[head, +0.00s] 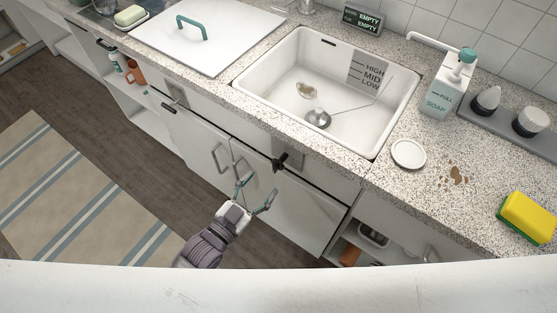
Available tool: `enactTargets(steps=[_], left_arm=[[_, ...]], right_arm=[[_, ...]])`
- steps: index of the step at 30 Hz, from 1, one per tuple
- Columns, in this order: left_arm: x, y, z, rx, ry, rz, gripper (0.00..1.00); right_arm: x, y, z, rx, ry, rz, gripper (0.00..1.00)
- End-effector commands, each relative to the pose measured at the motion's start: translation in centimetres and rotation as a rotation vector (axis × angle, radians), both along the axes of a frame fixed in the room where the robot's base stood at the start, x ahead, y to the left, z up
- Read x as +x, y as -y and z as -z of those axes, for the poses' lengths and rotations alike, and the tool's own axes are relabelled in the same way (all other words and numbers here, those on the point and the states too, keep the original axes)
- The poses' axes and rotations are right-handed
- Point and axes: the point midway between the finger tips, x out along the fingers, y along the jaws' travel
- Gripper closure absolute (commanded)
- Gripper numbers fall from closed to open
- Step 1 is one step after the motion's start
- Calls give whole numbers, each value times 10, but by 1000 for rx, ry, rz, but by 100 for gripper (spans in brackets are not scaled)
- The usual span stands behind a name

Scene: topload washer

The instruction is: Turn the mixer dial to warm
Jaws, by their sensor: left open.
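A black knob (280,163) sticks out from a grey plate on the cabinet front, just below the counter edge under the sink. It looks like a dial, but I cannot read any marking for warm. My left gripper (256,194) is open and empty in front of the cabinet doors. Its two fingers are spread, and it appears below the knob in the picture, apart from it. My right gripper is not in view.
A white sink (265,79) is set in the speckled counter (408,188). A soap bottle (446,88), two rounded white items on a grey base (505,125) and a yellow sponge (527,216) stand at right. Door handles (221,158) stick out near my gripper.

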Motion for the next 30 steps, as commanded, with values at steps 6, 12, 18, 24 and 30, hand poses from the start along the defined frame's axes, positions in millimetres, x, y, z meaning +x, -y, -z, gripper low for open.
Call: enactTargets(steps=[6, 12, 18, 24, 30], left_arm=[[40, 28, -1, -2, 1, -2, 34], [62, 44, 0, 1, -1, 0, 34], [69, 50, 0, 1, -2, 0, 34], [70, 50, 0, 1, -2, 0, 34], [69, 50, 0, 1, -2, 0, 61]], right_arm=[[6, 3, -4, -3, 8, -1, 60], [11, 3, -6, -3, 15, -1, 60], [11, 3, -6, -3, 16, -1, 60], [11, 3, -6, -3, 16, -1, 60], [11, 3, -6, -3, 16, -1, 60]])
